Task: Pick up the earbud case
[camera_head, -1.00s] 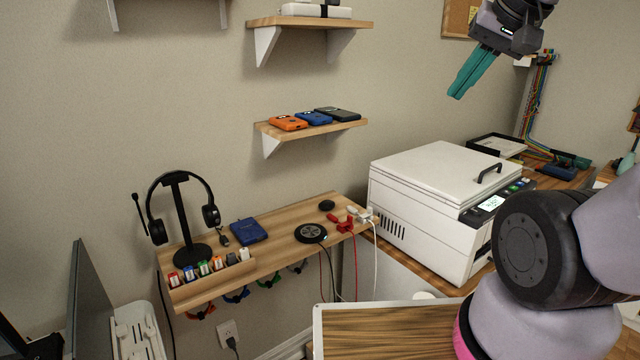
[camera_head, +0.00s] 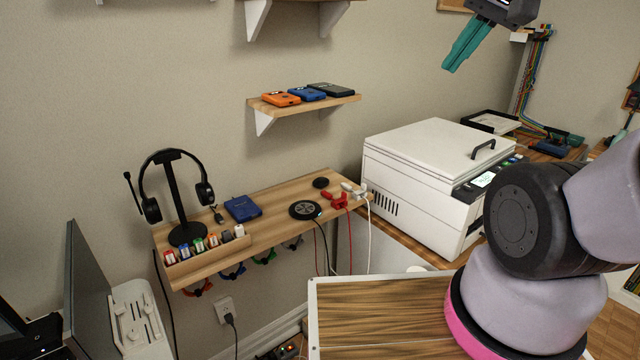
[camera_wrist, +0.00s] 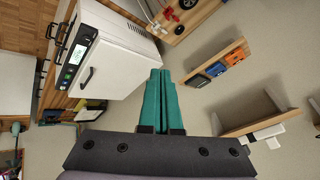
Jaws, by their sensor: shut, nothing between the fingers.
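A small dark rounded case (camera_head: 321,183), which looks like the earbud case, lies on the wooden wall shelf (camera_head: 275,224) behind the round black charging pad (camera_head: 305,209). I cannot make out its details. My gripper (camera_head: 449,69) is high in front of the wall at the upper right, above the white printer and far from the case. Its teal fingers are shut and empty. In the wrist view the shut fingers (camera_wrist: 161,73) point toward the wall between the printer and a small shelf; I cannot make out the case there.
The white box-like printer (camera_head: 428,170) stands right of the shelf. Red and white plugs with cables (camera_head: 341,200) sit at the shelf's right end. A headset stand (camera_head: 178,200) and blue box (camera_head: 242,208) are at left. A small upper shelf (camera_head: 340,101) holds orange, blue and black devices.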

